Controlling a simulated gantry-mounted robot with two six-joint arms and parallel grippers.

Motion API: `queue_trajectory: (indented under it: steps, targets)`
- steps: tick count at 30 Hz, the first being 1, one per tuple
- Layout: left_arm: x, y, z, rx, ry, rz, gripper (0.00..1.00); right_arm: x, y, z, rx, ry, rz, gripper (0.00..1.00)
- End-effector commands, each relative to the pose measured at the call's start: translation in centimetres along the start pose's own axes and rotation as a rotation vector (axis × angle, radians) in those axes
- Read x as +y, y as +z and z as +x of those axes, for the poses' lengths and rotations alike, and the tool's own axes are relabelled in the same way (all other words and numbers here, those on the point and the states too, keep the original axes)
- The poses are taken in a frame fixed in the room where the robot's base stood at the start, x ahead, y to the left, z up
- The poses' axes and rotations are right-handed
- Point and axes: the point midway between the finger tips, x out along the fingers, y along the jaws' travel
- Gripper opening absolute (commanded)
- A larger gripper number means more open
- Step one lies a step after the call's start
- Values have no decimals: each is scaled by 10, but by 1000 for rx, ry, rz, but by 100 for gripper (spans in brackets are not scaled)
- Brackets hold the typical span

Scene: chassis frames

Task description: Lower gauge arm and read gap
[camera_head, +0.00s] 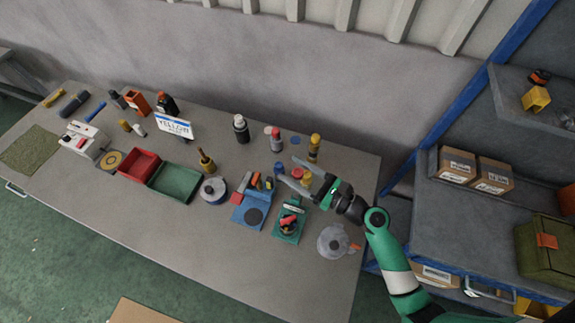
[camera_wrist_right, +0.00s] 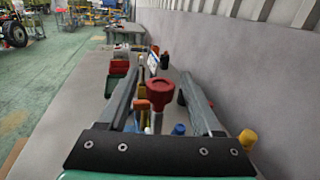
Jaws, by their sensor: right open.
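My right gripper (camera_head: 286,170) is open above the right part of the table, with its fingers pointing left. In the right wrist view its two fingers (camera_wrist_right: 155,76) are apart, and a red-topped upright thing (camera_wrist_right: 160,92) shows between them; I cannot tell its distance. No part is clearly recognisable as the gauge arm. A blue fixture (camera_head: 253,213) with a dark round pad, and a green fixture (camera_head: 290,222) with a red part on top, stand on the table in front of the gripper. My left gripper is not in view.
Small bottles, including a yellow one (camera_head: 314,146) and a red one (camera_head: 277,141), stand behind the gripper. A red bin (camera_head: 139,165) and green bin (camera_head: 174,183) lie left. A clear round dish (camera_head: 333,242) is at the right. The table's front strip is clear.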

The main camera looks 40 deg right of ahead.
Motion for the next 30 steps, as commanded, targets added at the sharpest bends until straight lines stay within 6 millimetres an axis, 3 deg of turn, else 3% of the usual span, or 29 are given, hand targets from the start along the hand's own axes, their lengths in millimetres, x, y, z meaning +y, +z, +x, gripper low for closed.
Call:
queue_trajectory:
  steps: [6, 14, 24, 30]
  targets:
    - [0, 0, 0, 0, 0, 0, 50, 0, 0, 23, 0, 1, -1, 66]
    - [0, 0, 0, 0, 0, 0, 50, 0, 0, 24, 0, -1, -1, 64]
    - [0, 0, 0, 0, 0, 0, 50, 0, 0, 24, 0, 0, -1, 3]
    - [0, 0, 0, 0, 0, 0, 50, 0, 0, 24, 0, 0, -1, 0]
